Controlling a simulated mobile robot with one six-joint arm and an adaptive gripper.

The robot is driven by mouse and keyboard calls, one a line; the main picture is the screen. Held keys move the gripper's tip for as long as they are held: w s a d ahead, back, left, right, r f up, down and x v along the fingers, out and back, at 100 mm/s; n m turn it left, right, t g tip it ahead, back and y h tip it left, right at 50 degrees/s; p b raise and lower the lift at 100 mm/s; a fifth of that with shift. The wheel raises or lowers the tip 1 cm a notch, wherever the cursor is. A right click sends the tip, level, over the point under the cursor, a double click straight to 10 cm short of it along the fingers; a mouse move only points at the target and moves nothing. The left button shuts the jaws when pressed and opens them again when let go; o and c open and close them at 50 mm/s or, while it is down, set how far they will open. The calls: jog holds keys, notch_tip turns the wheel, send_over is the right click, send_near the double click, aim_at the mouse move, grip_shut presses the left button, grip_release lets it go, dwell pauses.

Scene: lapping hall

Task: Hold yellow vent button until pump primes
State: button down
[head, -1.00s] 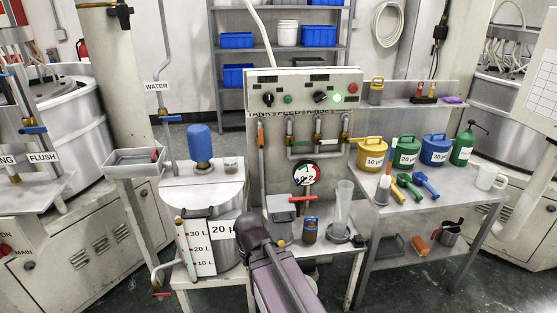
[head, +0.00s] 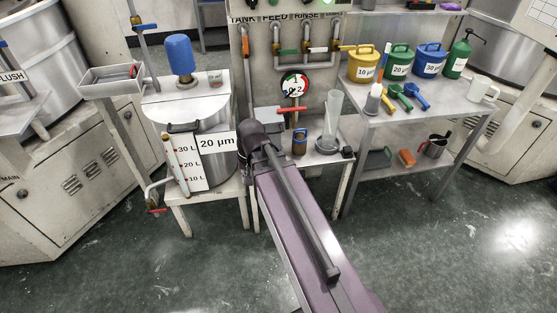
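I cannot make out a yellow vent button in the head view. A blue motor-like unit (head: 179,54) stands upright on the lid of a tank (head: 215,117) labelled 20 µm; I cannot tell whether it is the pump. A round gauge (head: 294,84) sits below the pipes of the feed panel (head: 262,62), with a red-handled valve (head: 293,109) under it. The panel's upper part is outside the picture. My purple arm reaches up from the bottom to its dark joint in front of the bench. My gripper does not show.
A small brown jar (head: 299,142) and a clear cylinder (head: 332,118) stand on the bench beside my arm. A steel table (head: 402,122) at right holds yellow, green and blue cans, scoops and a white mug (head: 482,89). The green floor (head: 440,240) at front right is clear.

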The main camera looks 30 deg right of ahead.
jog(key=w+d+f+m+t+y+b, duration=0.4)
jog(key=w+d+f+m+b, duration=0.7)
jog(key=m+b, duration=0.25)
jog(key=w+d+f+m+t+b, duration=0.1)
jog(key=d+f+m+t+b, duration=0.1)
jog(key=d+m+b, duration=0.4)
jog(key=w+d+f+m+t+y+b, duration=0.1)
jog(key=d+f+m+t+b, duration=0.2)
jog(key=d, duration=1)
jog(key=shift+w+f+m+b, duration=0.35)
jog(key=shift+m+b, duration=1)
jog(key=shift+b, duration=0.1)
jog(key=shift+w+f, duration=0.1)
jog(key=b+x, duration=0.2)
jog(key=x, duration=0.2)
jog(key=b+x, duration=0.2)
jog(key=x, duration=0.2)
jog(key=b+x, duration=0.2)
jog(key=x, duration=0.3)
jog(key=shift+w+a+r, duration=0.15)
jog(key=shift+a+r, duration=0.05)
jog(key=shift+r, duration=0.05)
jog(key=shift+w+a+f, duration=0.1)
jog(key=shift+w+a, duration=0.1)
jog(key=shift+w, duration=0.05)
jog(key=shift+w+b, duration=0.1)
jog(key=shift+b, duration=0.2)
